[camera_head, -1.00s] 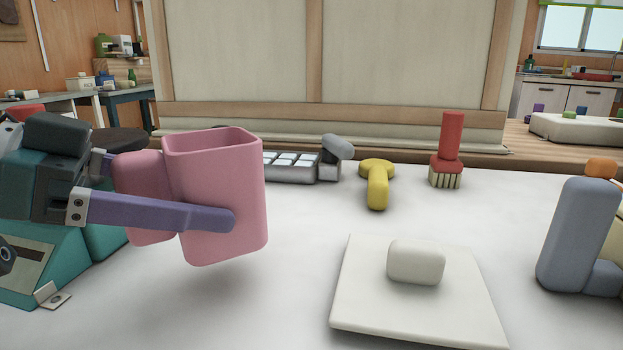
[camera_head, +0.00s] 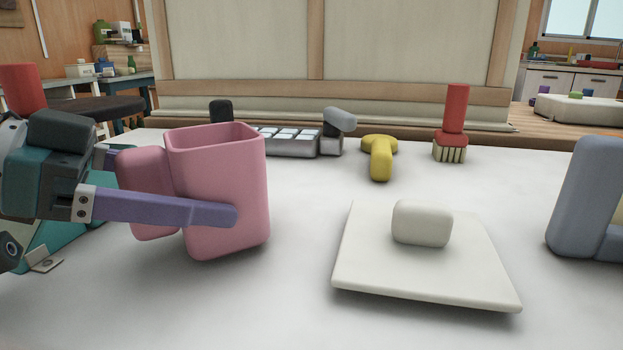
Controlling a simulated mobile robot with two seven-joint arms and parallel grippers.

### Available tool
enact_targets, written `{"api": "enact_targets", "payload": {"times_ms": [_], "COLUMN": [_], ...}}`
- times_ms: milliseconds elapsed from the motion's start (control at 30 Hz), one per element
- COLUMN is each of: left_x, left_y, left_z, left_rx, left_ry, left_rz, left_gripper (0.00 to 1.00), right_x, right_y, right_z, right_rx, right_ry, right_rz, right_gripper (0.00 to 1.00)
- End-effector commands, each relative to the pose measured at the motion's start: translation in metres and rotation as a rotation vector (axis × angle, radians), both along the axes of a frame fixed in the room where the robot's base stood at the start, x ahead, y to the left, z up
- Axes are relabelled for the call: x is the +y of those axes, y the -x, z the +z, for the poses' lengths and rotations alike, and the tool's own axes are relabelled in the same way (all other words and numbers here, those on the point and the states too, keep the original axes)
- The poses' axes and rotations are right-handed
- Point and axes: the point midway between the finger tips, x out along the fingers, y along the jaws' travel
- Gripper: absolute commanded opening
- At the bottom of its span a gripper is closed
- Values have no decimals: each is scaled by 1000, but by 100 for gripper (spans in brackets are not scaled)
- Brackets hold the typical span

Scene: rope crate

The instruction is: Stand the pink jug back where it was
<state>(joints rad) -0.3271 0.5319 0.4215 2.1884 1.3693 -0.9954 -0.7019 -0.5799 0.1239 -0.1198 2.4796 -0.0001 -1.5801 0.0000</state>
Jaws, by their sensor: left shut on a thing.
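The pink jug (camera_head: 222,180) is in the left half of the head view, roughly upright with its open top up and a slight tilt. Its thick pink handle (camera_head: 148,185) points left. My left gripper (camera_head: 225,214) is shut on the jug, with one purple finger across its near face; the other finger is mostly hidden behind it. I cannot clearly tell whether the jug's base touches the white table (camera_head: 270,310). My right gripper is not in view.
A white square board with a knob (camera_head: 421,223) lies right of the jug. A grey-blue block-like thing (camera_head: 585,200) stands at the right edge. Behind are a grey keypad device (camera_head: 290,142), a yellow tool (camera_head: 380,158) and a red brush (camera_head: 452,125). The front middle is clear.

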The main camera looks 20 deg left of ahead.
Motion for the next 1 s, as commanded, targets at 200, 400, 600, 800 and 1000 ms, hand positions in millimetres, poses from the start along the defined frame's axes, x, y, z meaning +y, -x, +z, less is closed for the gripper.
{"api": "enact_targets", "payload": {"times_ms": [200,400,600,800,1000], "left_x": [0,0,0,0,1], "left_y": [0,0,0,0,2], "left_z": [-4,-7,-7,-8,-7], "left_rx": [-1,-1,-1,1,2], "left_ry": [1,1,1,-1,0], "left_rz": [0,0,0,0,0], "left_gripper": [16,16,100,100,100], "right_x": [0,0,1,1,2], "right_y": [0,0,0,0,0], "right_z": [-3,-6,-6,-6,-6], "right_rx": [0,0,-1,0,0], "right_ry": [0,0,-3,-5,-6], "right_rz": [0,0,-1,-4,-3], "right_gripper": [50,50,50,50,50]}}
